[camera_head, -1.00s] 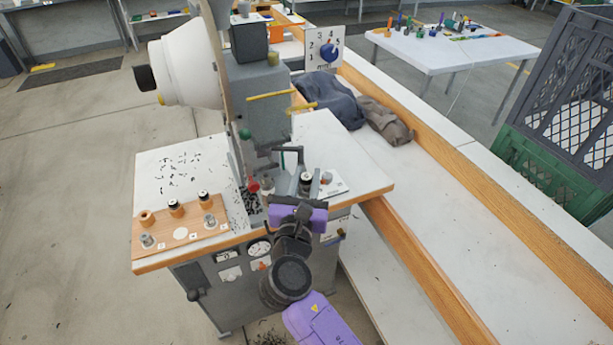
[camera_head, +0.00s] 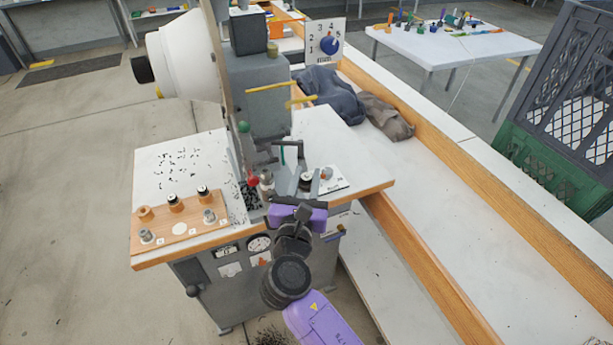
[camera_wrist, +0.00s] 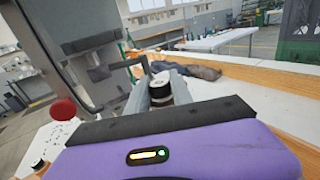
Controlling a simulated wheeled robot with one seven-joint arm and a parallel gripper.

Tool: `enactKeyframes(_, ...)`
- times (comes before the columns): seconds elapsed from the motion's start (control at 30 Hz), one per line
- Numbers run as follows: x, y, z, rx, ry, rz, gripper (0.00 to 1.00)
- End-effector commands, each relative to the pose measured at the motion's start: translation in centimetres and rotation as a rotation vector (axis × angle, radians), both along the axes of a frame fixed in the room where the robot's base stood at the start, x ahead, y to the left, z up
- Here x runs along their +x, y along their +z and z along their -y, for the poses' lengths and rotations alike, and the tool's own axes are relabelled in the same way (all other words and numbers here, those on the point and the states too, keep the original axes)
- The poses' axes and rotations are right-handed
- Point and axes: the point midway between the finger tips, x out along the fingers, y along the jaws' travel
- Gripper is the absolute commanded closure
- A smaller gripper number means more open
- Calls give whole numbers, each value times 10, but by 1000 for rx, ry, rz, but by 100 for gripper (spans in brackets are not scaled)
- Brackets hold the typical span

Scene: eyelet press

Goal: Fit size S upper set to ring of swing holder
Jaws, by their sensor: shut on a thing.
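My gripper (camera_head: 306,187) is at the front right of the press table, its purple body toward me. Its grey fingers are shut on a small black-and-white cylindrical piece (camera_wrist: 160,88), likely the upper set; this piece also shows in the head view (camera_head: 305,180). The grey press (camera_head: 262,95) stands just behind and left of the gripper. A small metal part (camera_head: 266,179) beside a red knob (camera_head: 253,182) is left of the held piece. I cannot make out the swing holder's ring. The size mark on the held piece is not readable.
A wooden board (camera_head: 190,232) at the table's front left carries several small metal, black and wooden pieces and a bare white spot. A white plate (camera_head: 337,183) with a metal piece lies right of my gripper. Dark cloths (camera_head: 335,92) lie behind.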

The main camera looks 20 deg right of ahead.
Motion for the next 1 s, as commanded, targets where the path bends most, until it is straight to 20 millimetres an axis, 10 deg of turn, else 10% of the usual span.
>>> enactKeyframes(0.3,0,-2,0,-1,0,1,100)
enactKeyframes(0.33,0,-2,0,-1,0,1,67)
enactKeyframes(0.43,0,-2,0,-1,0,1,48)
enactKeyframes(1.0,0,12,0,0,0,1,48)
